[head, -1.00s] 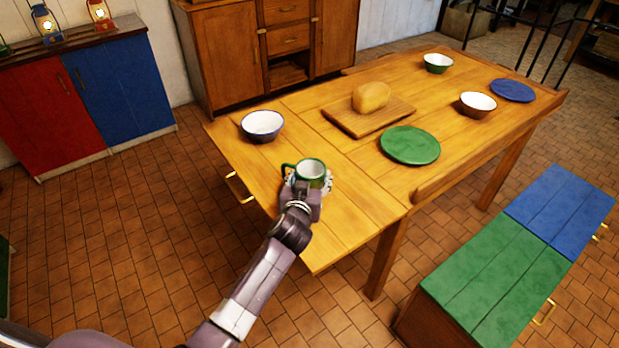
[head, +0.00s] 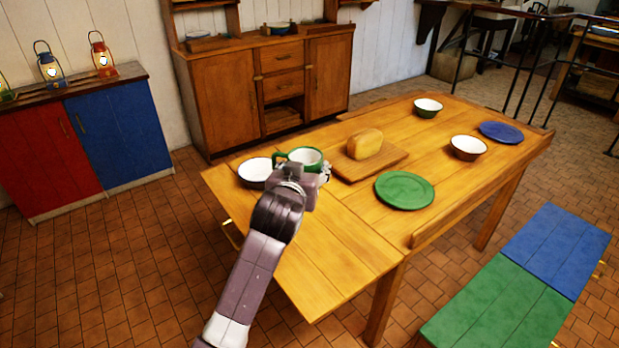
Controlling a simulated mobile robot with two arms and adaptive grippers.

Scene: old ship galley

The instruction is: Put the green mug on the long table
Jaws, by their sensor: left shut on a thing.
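The green mug (head: 305,158), white inside, is held by my left gripper (head: 304,170) over the near left part of the long table (head: 335,255). The gripper is shut on the mug and hides its lower part, so I cannot tell whether the mug touches the table. The mug looks upright, its handle pointing left. My right gripper does not show.
A white bowl (head: 255,172) is just left of the mug. The table's near end is clear.

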